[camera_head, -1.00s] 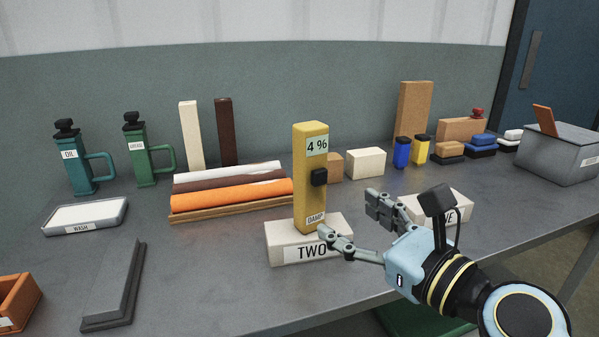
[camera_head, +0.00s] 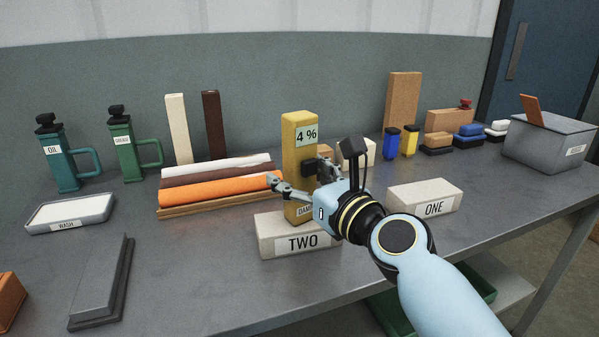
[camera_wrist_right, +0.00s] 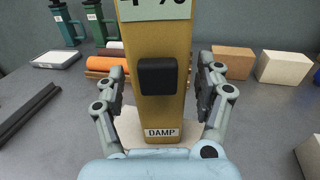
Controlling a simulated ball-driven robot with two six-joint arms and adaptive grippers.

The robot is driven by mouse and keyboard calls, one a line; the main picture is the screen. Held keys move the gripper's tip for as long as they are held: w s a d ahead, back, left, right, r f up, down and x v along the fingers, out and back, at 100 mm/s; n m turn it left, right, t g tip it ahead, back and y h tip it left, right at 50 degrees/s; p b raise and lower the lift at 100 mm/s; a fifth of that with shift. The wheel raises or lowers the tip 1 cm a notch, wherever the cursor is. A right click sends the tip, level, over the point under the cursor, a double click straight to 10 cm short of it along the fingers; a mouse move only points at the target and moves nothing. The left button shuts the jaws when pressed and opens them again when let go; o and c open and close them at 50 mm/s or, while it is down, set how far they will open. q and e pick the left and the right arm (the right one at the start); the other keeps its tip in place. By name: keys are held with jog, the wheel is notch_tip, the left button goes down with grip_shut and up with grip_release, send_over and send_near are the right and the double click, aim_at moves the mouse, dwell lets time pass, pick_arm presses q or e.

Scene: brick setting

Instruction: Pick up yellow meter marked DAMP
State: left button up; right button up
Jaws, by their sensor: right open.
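The yellow meter (camera_head: 294,150) stands upright on the white block marked TWO (camera_head: 270,239). My right gripper (camera_head: 303,180) is open, with one finger on each side of the meter at about knob height. In the right wrist view there are gaps between the fingers (camera_wrist_right: 160,88) and the meter's sides. My left gripper is not in view.
A white block marked ONE (camera_head: 410,203) lies right of my right arm. Rolls (camera_head: 220,188) lie behind left, with green bottles (camera_head: 124,145) farther left. A grey box (camera_head: 540,145) stands far right. The bench front middle is clear.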

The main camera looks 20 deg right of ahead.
jog(key=c, duration=1.4)
